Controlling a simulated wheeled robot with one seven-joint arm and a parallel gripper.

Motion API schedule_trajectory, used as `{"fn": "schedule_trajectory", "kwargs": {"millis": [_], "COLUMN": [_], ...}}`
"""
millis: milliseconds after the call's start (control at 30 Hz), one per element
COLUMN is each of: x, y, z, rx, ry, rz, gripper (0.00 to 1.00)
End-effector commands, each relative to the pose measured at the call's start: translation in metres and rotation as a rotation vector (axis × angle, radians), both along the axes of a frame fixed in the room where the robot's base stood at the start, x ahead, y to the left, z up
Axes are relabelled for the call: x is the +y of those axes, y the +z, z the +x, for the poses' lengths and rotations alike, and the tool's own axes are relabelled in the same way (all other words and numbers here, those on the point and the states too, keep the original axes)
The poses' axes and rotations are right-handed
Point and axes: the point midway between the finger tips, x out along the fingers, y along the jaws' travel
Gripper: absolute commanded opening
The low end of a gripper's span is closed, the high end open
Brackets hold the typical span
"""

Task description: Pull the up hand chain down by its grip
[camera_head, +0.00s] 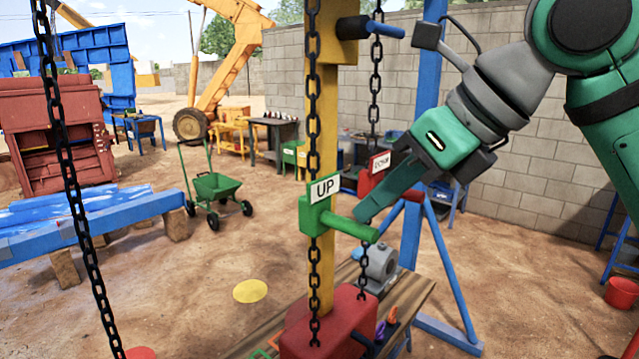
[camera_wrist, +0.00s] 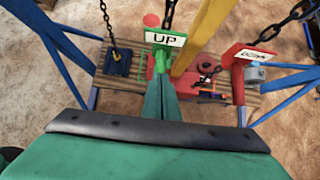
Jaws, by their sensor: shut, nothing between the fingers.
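The up hand chain (camera_head: 314,100) hangs beside a yellow post and carries a green grip (camera_head: 345,225) with a white "UP" sign (camera_head: 325,187). In the wrist view the "UP" sign (camera_wrist: 165,38) and the green grip (camera_wrist: 161,60) are straight ahead of my fingertips. My gripper (camera_head: 364,212) is shut and empty, reaching in from the upper right. Its tips are at the upper side of the grip's bar, close to it; I cannot tell if they touch. In the wrist view my gripper (camera_wrist: 160,85) partly hides the grip.
The down chain's red grip (camera_head: 366,182) hangs just to the right, behind my fingers. A wooden bench (camera_head: 410,297) with a red block (camera_head: 330,330) is below. Blue frame legs (camera_head: 447,262) stand right. Another chain (camera_head: 70,170) hangs at the left.

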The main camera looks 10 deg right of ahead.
Motion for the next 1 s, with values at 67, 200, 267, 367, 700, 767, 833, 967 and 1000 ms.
{"fn": "schedule_trajectory", "kwargs": {"millis": [67,200,267,367,700,767,833,967,1000], "x": [0.002,0.002,0.002,0.002,0.004,0.004,0.004,0.003,0.003], "y": [-0.003,-0.005,-0.005,-0.005,-0.012,-0.014,-0.016,-0.02,-0.022], "z": [0.002,0.003,0.003,0.003,0.003,0.004,0.004,0.004,0.004], "rx": [0.001,0.0,0.0,0.001,0.001,0.001,0.001,0.001,0.001], "ry": [0.001,0.001,0.001,0.001,0.005,0.005,0.004,0.003,0.003], "rz": [0.001,0.001,0.001,0.001,0.0,0.0,0.0,0.001,0.001], "gripper": [0.0,0.0,0.0,0.0,0.0,0.0,0.0,0.0,0.0]}}
